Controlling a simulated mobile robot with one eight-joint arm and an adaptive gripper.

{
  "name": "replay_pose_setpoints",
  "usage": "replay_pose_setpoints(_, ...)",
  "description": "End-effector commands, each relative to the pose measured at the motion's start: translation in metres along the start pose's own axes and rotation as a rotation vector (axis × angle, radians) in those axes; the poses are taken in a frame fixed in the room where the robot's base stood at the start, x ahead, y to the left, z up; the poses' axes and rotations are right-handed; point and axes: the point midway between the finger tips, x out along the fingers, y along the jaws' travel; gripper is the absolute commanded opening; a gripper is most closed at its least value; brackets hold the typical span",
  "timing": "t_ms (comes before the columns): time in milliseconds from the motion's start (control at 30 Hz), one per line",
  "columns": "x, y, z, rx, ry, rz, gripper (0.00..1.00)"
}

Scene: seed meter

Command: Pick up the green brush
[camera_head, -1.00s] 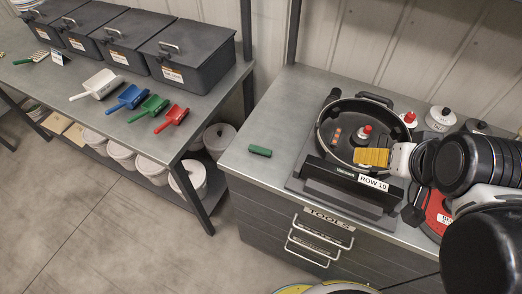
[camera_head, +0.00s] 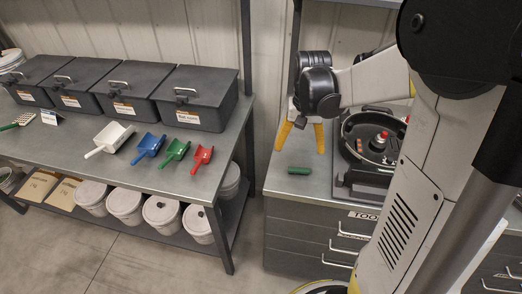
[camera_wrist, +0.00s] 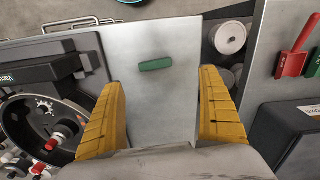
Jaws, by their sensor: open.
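The green brush (camera_head: 299,171) is a small green block lying on the bare left part of the grey cabinet top. In the wrist view the green brush (camera_wrist: 155,65) lies past my fingertips, between the lines of the two fingers. My gripper (camera_head: 301,140) has yellow fingers spread apart and pointing down, behind and above the brush in the head view. My gripper (camera_wrist: 163,80) is open and empty in the wrist view. Nothing hides the brush.
A round black seed meter (camera_head: 352,150) stands just right of the brush. Green (camera_head: 176,150) and red (camera_head: 202,157) scoops lie on the left bench (camera_head: 150,187), across a gap. Bare metal surrounds the brush. A wall (camera_head: 270,70) rises behind.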

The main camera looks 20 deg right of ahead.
Motion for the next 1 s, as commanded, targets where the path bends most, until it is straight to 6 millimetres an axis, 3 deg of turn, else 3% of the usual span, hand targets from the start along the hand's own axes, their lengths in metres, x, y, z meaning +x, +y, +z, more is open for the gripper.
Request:
replay_pose_setpoints(200,0.039,0.001,0.0,0.002,-0.003,0.001,0.88)
replay_pose_setpoints(533,0.066,0.003,-0.001,0.002,-0.001,0.0,0.88)
replay_pose_setpoints(767,0.103,0.006,-0.001,0.001,-0.001,0.0,0.88)
replay_pose_setpoints(1000,0.105,0.006,-0.001,0.001,-0.001,0.0,0.88)
